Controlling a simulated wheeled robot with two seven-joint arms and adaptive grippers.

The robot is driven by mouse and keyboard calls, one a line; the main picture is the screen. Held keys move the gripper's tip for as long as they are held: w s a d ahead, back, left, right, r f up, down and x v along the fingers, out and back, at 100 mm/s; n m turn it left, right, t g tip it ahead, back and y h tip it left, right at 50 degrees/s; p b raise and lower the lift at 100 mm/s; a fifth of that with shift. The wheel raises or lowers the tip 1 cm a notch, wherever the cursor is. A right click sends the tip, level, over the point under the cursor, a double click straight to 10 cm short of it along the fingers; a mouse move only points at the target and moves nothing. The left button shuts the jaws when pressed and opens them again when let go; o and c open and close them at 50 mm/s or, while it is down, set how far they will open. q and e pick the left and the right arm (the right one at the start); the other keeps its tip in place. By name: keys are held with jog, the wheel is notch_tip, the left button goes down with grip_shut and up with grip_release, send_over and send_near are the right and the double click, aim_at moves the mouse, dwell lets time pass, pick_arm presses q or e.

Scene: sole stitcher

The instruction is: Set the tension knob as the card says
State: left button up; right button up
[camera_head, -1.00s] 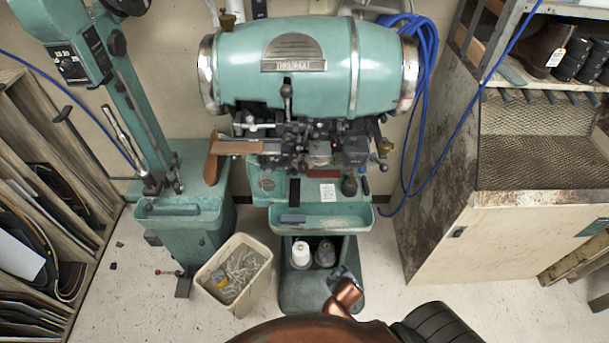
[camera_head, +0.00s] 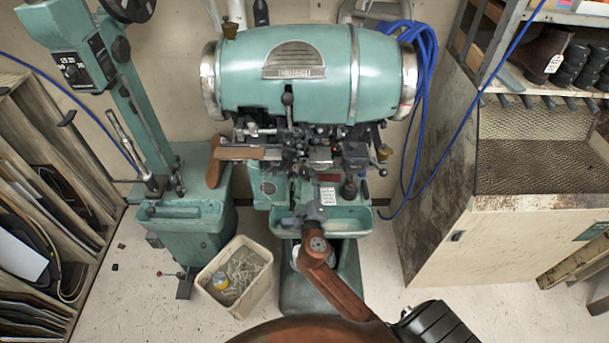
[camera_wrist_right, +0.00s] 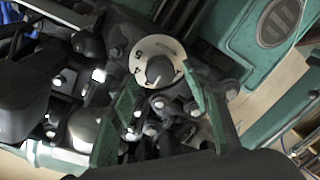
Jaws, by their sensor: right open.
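The sole stitcher (camera_head: 310,70) stands ahead, a green machine with a barrel-shaped head. My left gripper is out of view.
A green tray (camera_head: 350,218) lies under my right gripper. A bin (camera_head: 235,275) of scraps stands on the floor at left. A green column machine (camera_head: 180,215) is further left, a wooden cabinet (camera_head: 530,240) at right. Blue cables (camera_head: 424,70) hang behind.

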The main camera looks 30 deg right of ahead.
jog(key=shift+x, duration=1.1)
jog(key=c, duration=1.1)
